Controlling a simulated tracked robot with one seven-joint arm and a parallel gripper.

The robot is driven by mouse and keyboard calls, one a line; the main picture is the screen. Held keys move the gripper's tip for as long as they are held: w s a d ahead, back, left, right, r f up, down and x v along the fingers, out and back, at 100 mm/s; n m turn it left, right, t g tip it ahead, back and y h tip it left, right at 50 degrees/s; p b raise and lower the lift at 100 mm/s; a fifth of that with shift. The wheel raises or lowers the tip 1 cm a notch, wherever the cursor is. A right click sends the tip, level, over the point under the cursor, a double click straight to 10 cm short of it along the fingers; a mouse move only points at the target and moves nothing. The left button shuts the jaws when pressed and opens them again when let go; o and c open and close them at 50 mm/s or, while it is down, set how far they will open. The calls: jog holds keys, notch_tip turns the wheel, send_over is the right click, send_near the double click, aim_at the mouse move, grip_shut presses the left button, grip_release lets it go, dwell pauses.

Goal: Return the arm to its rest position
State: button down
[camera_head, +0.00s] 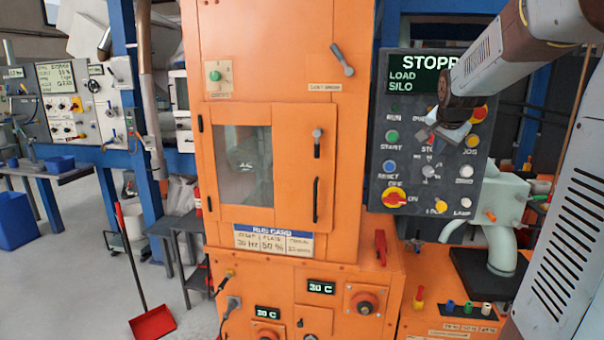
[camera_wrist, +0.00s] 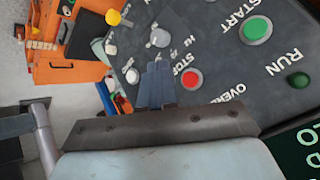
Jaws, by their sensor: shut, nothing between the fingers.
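My gripper (camera_head: 428,132) is shut and empty in front of the dark control panel (camera_head: 380,150). In the head view its tip is near the panel's red stop button, which it partly hides. In the wrist view the shut fingers (camera_wrist: 157,84) point at the panel, beside the red stop button (camera_wrist: 192,79). I cannot tell whether the fingertips touch the panel. My arm reaches in from the upper right of the head view and is bent, with the gripper end pointing down and left. The panel's display (camera_head: 432,74) reads "STOPP", partly hidden by my arm, with "LOAD" and "SILO" below.
The orange machine cabinet (camera_head: 350,120) with a windowed door stands left of the panel. A grey-green pipe housing (camera_head: 500,200) is right of the panel. A red dustpan (camera_head: 152,322) lies on the floor at left. Open floor (camera_head: 85,260) is at the left.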

jog(key=s+a+f+n+y, duration=0.1)
jog(key=s+a+f+n, duration=0.1)
jog(key=s+a, duration=0.4)
jog(key=s+a+f+n+g+y, duration=0.1)
jog(key=s+a+f+n, duration=0.2)
jog(key=s, duration=1.1)
jog(key=s+a+f+n+g+y, duration=0.1)
jog(key=s+a+f+n, duration=0.1)
jog(key=s+a+n, duration=0.4)
jog(key=s+a, duration=0.4)
jog(key=shift+s+f, duration=0.2)
jog(key=shift+s, duration=0.1)
dwell(1.3)
